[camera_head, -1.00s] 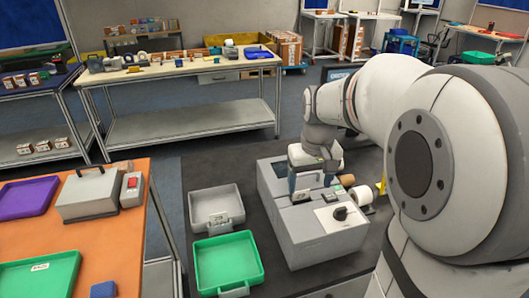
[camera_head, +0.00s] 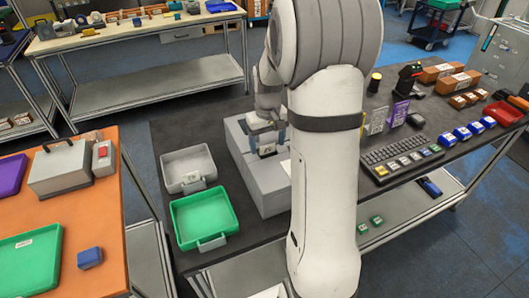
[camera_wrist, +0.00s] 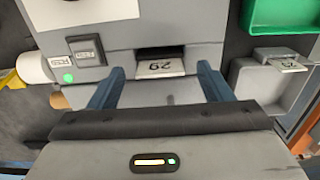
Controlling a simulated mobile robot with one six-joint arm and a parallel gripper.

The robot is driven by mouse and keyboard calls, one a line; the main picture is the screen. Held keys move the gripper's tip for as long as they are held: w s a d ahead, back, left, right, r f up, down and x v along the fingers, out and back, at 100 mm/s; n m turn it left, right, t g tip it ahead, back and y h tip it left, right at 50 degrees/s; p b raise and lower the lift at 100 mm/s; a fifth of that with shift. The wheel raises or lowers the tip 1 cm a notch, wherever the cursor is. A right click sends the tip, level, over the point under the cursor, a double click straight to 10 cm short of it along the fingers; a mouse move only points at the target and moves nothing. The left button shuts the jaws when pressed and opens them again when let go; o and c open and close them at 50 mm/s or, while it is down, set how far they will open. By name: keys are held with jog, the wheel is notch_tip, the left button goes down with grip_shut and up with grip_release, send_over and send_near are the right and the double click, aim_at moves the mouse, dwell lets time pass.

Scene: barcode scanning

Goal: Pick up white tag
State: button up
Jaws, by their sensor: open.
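A white tag (camera_wrist: 160,67) with the number 29 sticks out of a dark slot in the front of a grey machine (camera_wrist: 200,30) in the wrist view. My gripper (camera_wrist: 161,72) is open, with its two blue-grey fingers on either side of the tag and a gap at each side. Nothing is held. In the head view my gripper (camera_head: 268,141) is low over the grey machine (camera_head: 262,185), which is partly hidden by my arm. The tag is too small to make out clearly there.
Beside the machine stand a grey tray (camera_head: 188,170) and a green tray (camera_head: 204,218), both with tags at their edges. A white roll (camera_wrist: 33,68) sits beside the machine.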

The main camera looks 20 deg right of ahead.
jog(key=shift+f, duration=0.15)
jog(key=c, duration=1)
jog(key=shift+c, duration=0.2)
